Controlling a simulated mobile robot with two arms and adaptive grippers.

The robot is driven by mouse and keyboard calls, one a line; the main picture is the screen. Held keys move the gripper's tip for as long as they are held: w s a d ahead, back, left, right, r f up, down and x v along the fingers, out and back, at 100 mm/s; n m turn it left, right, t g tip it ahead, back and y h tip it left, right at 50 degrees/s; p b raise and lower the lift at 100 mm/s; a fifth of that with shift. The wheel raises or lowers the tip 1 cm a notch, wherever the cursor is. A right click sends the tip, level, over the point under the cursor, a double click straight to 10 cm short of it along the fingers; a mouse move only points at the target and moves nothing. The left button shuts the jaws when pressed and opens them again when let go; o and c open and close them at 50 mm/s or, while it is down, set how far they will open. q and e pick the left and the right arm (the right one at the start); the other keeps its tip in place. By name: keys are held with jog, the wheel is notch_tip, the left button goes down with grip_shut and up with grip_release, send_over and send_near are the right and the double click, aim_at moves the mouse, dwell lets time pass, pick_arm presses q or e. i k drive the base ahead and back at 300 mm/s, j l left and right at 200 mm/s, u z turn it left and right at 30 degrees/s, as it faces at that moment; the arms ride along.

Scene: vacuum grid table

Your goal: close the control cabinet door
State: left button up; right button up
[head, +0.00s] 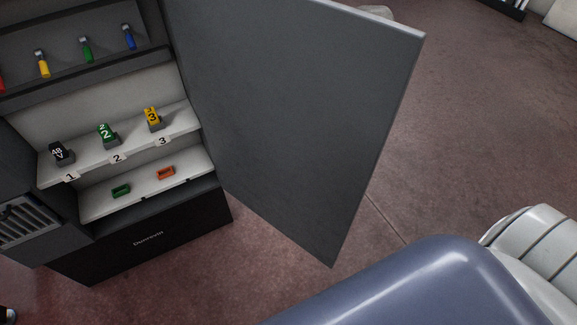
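The control cabinet (155,245) stands at the left in the head view, dark grey with a pale interior. Its door (300,120) is a large flat grey panel. It stands wide open, swung out to the right of the cabinet, and its free edge runs from the upper right down to the lower middle. No handle shows on the visible face. Neither of my grippers is in view. A blue-grey rounded body part of mine fills the bottom right, and a white ribbed arm link of mine lies at the right edge.
Inside the cabinet, a shelf (130,156) labelled 1, 2, 3 holds a black, a green (107,133) and a yellow block (152,117). A green and an orange piece (165,173) lie below. Coloured-handled items hang above. The reddish floor (480,120) right of the door is clear.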

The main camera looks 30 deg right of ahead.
aim_at(298, 103)
jog(key=l+u, duration=0.25)
jog(key=l, duration=0.2)
jog(key=l+u, duration=0.2)
jog(key=l, duration=0.2)
jog(key=k+l+u, duration=0.25)
jog(key=l, duration=0.15)
jog(key=l+u, duration=0.25)
jog(key=l, duration=0.15)
jog(key=k+l+u, duration=0.2)
jog(key=l, duration=0.2)
jog(key=i+l+u, duration=0.15)
jog(key=l, duration=0.25)
jog(key=l+u, duration=0.15)
jog(key=l, duration=0.3)
jog(key=i+l+u, duration=0.15)
jog(key=l, duration=0.3)
